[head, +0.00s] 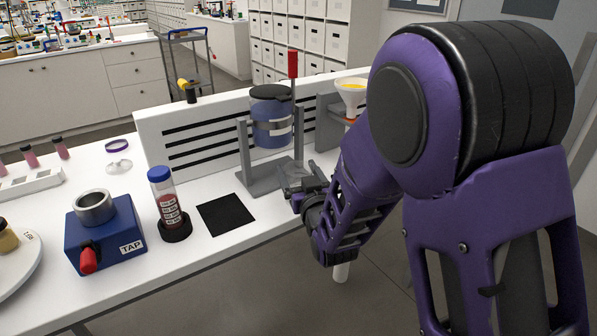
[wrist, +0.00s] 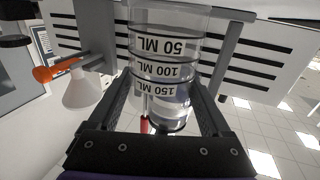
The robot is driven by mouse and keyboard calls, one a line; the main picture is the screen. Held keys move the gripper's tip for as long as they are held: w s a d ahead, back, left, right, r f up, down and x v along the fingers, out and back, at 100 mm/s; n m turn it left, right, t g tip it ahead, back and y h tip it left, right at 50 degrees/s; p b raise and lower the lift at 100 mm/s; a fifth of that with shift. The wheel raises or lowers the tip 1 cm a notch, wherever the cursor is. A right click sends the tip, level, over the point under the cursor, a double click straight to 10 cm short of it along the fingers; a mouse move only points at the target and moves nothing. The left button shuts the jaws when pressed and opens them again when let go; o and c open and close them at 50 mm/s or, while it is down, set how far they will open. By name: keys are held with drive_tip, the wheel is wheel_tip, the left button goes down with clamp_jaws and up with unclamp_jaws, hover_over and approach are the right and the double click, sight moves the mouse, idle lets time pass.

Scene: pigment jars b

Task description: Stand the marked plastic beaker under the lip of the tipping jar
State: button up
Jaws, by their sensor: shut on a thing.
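The marked plastic beaker (wrist: 170,47) is clear, with dark rings and 50, 100 and 150 ML labels, upside down in the wrist view. My gripper (wrist: 165,85) is shut on it, one finger on each side. In the head view, my gripper (head: 297,187) is low at the right side of the jar's stand; the beaker is hard to make out there. The tipping jar (head: 271,135), with blue contents and a dark lid, hangs upright in a grey stand (head: 247,180). Its red handle (head: 292,65) points up. I cannot tell whether the beaker touches the table.
A white funnel (head: 351,92) on a grey holder stands right of the jar. A white slotted panel (head: 190,137) runs behind. Left are a black square (head: 226,214), a blue-capped tube (head: 167,198) and a blue TAP box (head: 105,237). The table's front edge is close.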

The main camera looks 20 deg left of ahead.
drive_tip(key=shift+w+a, duration=0.2)
drive_tip(key=shift+w+a, duration=0.7)
drive_tip(key=shift+a, duration=0.15)
drive_tip(key=shift+f, duration=0.25)
idle(0.4)
drive_tip(key=o, duration=1.1)
drive_tip(key=shift+o, duration=0.2)
drive_tip(key=shift+s+d, duration=0.1)
